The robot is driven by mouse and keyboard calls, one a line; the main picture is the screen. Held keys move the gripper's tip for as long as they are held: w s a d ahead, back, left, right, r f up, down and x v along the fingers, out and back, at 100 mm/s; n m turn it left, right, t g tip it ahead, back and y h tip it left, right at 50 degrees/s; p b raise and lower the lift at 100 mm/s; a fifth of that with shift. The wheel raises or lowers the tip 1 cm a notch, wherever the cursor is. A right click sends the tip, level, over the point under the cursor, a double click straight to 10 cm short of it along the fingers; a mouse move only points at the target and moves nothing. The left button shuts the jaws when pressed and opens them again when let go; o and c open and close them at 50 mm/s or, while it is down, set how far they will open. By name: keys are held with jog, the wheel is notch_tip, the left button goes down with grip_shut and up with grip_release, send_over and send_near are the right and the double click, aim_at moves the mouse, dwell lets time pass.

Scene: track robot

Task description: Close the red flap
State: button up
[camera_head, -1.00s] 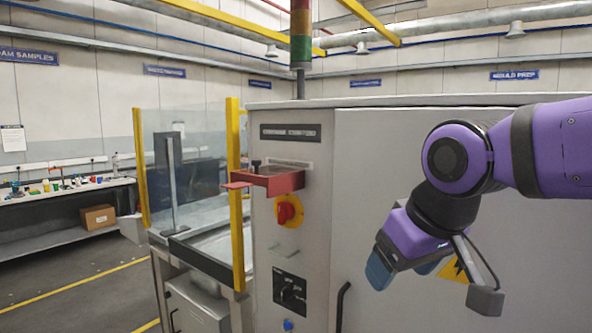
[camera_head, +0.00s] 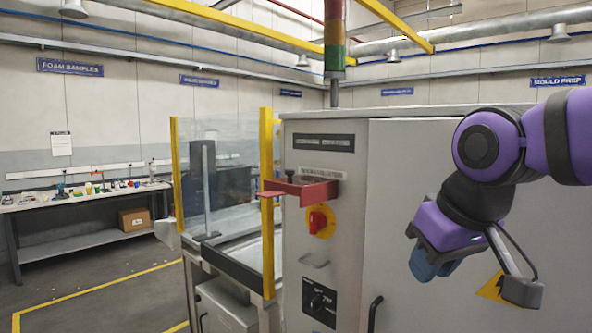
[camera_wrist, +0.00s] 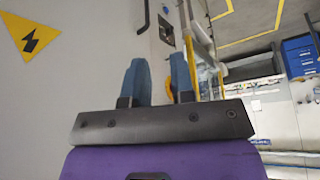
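The red flap (camera_head: 305,190) is on the upper front of the grey cabinet (camera_head: 400,200), beneath a label strip. It sticks out roughly level from the panel, with a small dark knob by its left part. My gripper (camera_head: 428,264) hangs in front of the cabinet, to the right of the flap and lower, well apart from it. In the wrist view its two blue fingers (camera_wrist: 159,78) stand apart with an empty gap between them. I cannot make out the flap in the wrist view.
Below the flap are a red rotary switch (camera_head: 319,221) on a yellow plate and a black switch panel (camera_head: 319,301). A yellow post (camera_head: 267,200) and clear guard stand to the left. A workbench (camera_head: 85,200) is at far left, with open floor before it.

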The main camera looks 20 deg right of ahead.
jog(key=w+a+r, duration=0.1)
jog(key=w+r, duration=0.3)
jog(key=w+a+r+n, duration=0.1)
jog(key=w+r, duration=0.4)
jog(key=w+a+r+n+g, duration=0.1)
jog(key=w+r, duration=0.3)
jog(key=r, duration=0.1)
jog(key=shift+w+a+r+y, duration=0.1)
jog(key=shift+w+a+y, duration=0.2)
jog(key=shift+a, duration=0.05)
grip_shut()
notch_tip(320, 180, up, 10)
jog(key=n+g+y, duration=0.1)
jog(key=n+g, duration=0.1)
jog(key=n, duration=0.2)
send_over(302, 183)
jog(key=a, duration=0.1)
jog(key=shift+t, duration=0.3)
jog(key=x, duration=0.4)
jog(key=s+x, duration=0.1)
jog(key=x, duration=0.8)
jog(key=shift+s+d+f, duration=0.15)
jog(key=shift+s+f, duration=0.1)
jog(key=shift+s, duration=0.15)
